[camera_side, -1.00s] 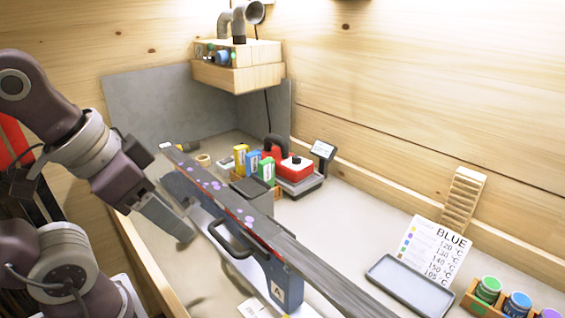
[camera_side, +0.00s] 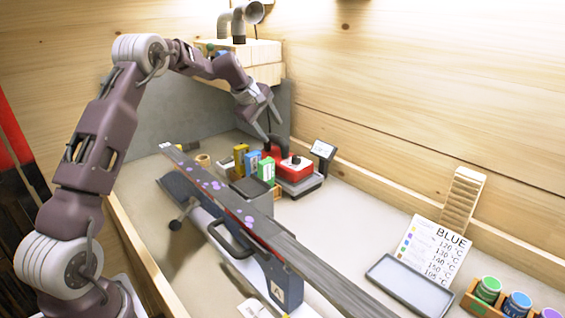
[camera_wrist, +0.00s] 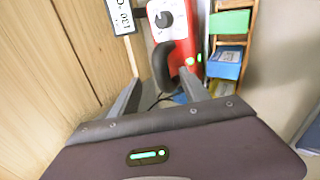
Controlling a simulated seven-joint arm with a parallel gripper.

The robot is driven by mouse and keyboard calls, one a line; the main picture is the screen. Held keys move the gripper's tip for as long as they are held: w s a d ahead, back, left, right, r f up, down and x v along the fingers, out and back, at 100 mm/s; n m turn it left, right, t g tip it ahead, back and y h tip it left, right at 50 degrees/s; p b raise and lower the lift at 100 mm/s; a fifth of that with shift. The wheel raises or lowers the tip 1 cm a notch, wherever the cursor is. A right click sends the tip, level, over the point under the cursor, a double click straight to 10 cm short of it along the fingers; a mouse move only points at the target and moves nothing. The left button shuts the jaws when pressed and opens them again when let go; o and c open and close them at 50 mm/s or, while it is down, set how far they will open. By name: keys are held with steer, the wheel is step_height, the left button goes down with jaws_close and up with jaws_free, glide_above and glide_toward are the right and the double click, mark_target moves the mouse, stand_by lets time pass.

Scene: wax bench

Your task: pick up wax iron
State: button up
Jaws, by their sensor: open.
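The wax iron is red with a black handle and a dial; its red body (camera_side: 296,168) stands at the back of the bench in the side view, on a grey base. Its black handle (camera_side: 277,143) rises at its left. In the wrist view the red body (camera_wrist: 181,22) is ahead and the handle (camera_wrist: 165,66) shows between my fingertips. My gripper (camera_side: 270,112) is open and empty, pointing down just above the handle. It also fills the lower wrist view (camera_wrist: 160,82). Whether the fingers touch the handle cannot be told.
A wooden box of coloured wax blocks (camera_side: 251,163) stands close left of the iron. A small display (camera_side: 322,150) is on its right. A long ski (camera_side: 235,208) on a clamp crosses the bench. The wooden back wall and a shelf unit (camera_side: 262,75) are near my arm.

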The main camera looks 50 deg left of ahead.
mark_target(278, 138)
steer(key=x, duration=0.2)
steer(key=d+x, duration=0.1)
steer(key=x, duration=0.1)
steer(key=shift+w+f, duration=0.1)
steer(key=shift+f, duration=0.25)
jaws_close()
steer(key=shift+r, duration=0.1)
